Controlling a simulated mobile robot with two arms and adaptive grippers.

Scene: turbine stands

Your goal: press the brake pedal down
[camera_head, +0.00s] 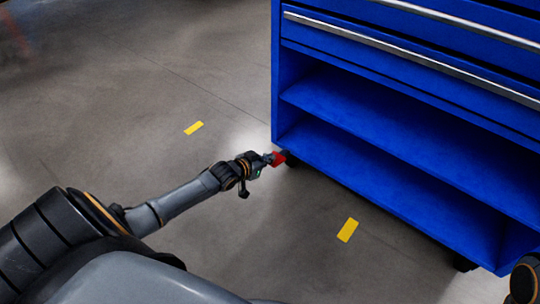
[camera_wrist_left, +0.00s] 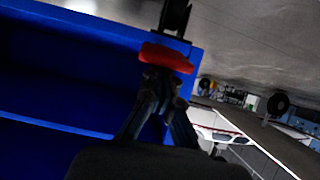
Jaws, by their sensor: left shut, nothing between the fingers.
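The brake pedal (camera_head: 279,158) is a small red piece at the caster under the near left bottom corner of the blue cart (camera_head: 410,165). In the left wrist view the red pedal (camera_wrist_left: 166,58) lies across the tips of my left gripper (camera_wrist_left: 162,72), with the dark caster wheel (camera_wrist_left: 175,18) just beyond it. In the head view my left gripper (camera_head: 268,159) is shut and empty, low over the floor at the pedal. The fingertips appear to meet the pedal, but I cannot tell whether they press on it.
The cart has open shelves and drawers with silver handles (camera_head: 430,57). Another dark caster (camera_head: 464,262) shows under its right end. Yellow floor marks (camera_head: 347,230) lie on the grey floor, which is clear left of the cart.

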